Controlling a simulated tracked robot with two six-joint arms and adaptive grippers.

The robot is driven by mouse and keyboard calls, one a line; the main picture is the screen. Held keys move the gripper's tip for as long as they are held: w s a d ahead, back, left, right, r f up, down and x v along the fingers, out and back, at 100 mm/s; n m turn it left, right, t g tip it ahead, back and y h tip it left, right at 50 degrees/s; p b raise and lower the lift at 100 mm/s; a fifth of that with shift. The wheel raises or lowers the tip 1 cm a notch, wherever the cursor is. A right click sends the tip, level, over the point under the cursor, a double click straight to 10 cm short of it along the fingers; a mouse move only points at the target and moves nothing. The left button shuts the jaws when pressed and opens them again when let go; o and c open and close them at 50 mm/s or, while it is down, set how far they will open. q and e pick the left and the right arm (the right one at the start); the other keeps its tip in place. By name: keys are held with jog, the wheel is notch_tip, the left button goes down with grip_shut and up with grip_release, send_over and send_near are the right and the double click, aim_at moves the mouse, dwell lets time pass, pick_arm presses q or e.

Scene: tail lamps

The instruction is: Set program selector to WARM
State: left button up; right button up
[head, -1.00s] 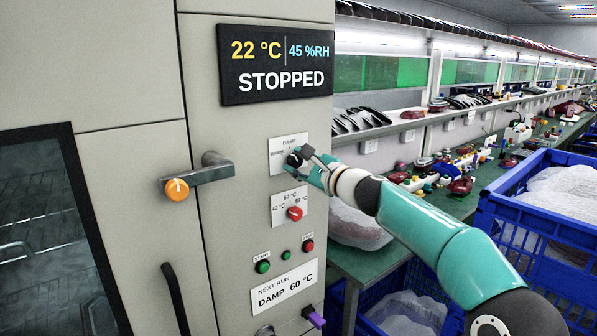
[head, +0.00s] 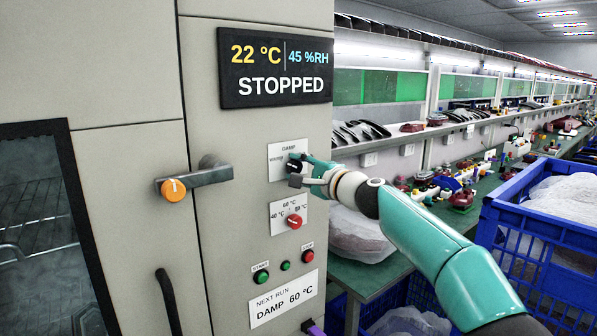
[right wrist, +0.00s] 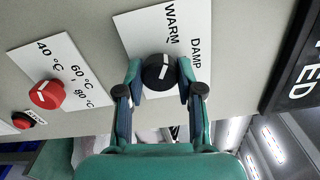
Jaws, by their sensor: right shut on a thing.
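The program selector is a black round knob (right wrist: 158,73) on a white plate (right wrist: 140,35) marked WARM and DAMP. My right gripper (right wrist: 158,80) is shut on the knob, one finger on each side. In the right wrist view the knob's white mark slants up and right, roughly between the two words. In the head view the right gripper (head: 296,170) covers much of the knob and part of the plate (head: 275,168). A label (head: 284,298) below reads NEXT RUN DAMP 60 °C.
Below the selector sits a red temperature knob (head: 294,222), then green (head: 261,276) and red (head: 307,256) buttons. A handle with an orange disc (head: 173,189) sticks out at left. The display (head: 275,68) reads STOPPED. A blue crate (head: 520,225) stands at right.

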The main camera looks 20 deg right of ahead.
jog(key=shift+w+a+f, duration=0.1)
jog(key=shift+a+f, duration=0.15)
jog(key=shift+f, duration=0.2)
jog(key=o, duration=1.2)
jog(key=shift+r, duration=0.15)
jog(key=shift+c, duration=0.2)
jog(key=shift+d+r, duration=0.1)
jog(key=shift+s+d, duration=0.1)
jog(key=shift+s, duration=0.1)
jog(key=shift+s+r, duration=0.1)
jog(key=shift+s, duration=0.05)
jog(key=v, duration=1.1)
jog(key=shift+s, duration=0.2)
jog(key=shift+d, duration=0.15)
